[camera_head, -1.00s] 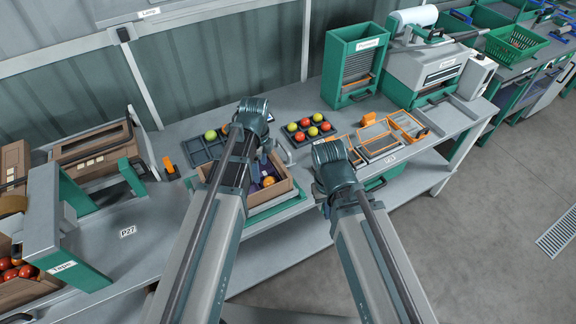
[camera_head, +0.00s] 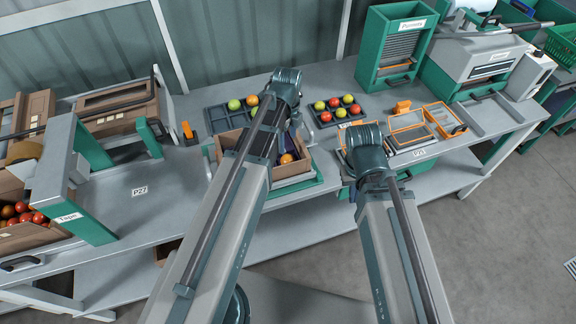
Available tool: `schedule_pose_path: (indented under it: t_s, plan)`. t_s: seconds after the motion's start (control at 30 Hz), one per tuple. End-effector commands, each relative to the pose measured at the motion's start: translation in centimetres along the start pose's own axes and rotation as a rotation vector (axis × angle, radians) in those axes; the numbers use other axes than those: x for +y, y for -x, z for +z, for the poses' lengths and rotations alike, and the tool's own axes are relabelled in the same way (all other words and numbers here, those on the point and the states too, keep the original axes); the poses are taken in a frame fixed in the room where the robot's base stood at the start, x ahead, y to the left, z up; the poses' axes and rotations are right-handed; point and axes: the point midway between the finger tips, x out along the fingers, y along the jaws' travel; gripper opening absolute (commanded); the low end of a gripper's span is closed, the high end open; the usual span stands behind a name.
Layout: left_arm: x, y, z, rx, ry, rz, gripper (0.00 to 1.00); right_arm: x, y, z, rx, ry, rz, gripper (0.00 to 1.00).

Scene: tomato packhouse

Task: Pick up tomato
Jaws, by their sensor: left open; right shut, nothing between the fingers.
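An orange tomato (camera_head: 286,159) lies in the open cardboard box (camera_head: 228,139) at the middle of the bench. My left arm reaches over this box. Its gripper (camera_head: 294,138) points down at the box's right part, mostly hidden behind my own arm, and is open. I cannot tell whether it touches anything. A dark tray (camera_head: 215,122) behind the box holds a yellow-green tomato (camera_head: 234,104) and an orange one (camera_head: 252,100). Another dark tray (camera_head: 326,122) holds several red and green tomatoes (camera_head: 347,99). My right gripper (camera_head: 352,170) is shut and empty at the bench's front, its fingers mostly hidden.
Several red tomatoes (camera_head: 22,212) fill a crate at the far left, near the green and grey tape frame (camera_head: 80,195). Orange-rimmed trays (camera_head: 409,134) lie at right, before a green cabinet (camera_head: 388,50) and a grey machine (camera_head: 480,65). The bench around the P27 label (camera_head: 139,191) is clear.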

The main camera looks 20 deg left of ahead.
Motion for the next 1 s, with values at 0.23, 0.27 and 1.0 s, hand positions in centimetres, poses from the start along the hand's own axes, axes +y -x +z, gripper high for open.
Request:
schedule_pose_path:
  t_s: [0.23, 0.27, 1.0]
  plan:
    - [0.0, -4.1, 0.0, 0.0, 0.0, 0.0, 0.79, -0.4, -4.0, -0.2, 0.0, -0.001, 0.0, 0.0]
    - [0.0, -4.3, 0.0, 0.0, 0.0, 0.0, 0.79, -0.4, -4.2, -0.2, 0.0, -0.001, 0.0, 0.0]
    - [0.3, -9.2, -0.3, 0.0, 0.0, 0.0, 0.79, -0.9, -9.1, -0.5, 0.0, -0.001, 0.0, 0.0]
